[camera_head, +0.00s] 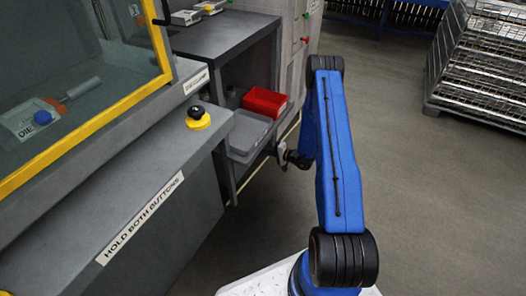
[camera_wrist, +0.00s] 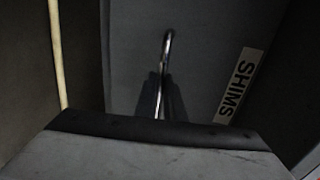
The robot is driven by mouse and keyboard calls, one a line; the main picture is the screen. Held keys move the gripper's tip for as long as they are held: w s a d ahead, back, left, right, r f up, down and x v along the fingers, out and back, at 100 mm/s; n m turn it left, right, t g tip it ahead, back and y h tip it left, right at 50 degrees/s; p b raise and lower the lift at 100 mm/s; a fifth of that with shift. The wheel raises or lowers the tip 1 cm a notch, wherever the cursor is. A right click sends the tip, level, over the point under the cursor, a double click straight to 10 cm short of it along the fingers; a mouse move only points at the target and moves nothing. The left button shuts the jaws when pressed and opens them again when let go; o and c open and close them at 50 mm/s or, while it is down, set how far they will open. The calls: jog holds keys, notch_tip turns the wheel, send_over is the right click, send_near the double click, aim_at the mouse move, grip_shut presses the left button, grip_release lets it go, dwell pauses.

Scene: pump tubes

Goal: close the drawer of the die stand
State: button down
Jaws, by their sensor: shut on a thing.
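The die stand (camera_head: 225,38) is a dark grey open-sided cabinet left of centre in the head view. Its grey drawer (camera_head: 248,137) sticks out at the front, open. In the head view my gripper (camera_head: 284,155) is small and dark, at the drawer's front right; the handle is hard to make out there.
A red bin (camera_head: 264,101) sits inside the stand, behind the drawer. A grey press with a yellow-framed window (camera_head: 90,135) and a yellow-based button (camera_head: 197,119) stands at left. Open floor (camera_head: 440,200) lies to the right, with a wire rack (camera_head: 485,65) farther back.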

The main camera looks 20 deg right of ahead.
jog(key=c, duration=1.8)
grip_release()
jog(key=shift+w+a, duration=0.1)
jog(key=shift+c, duration=0.2)
jog(key=v, duration=1.7)
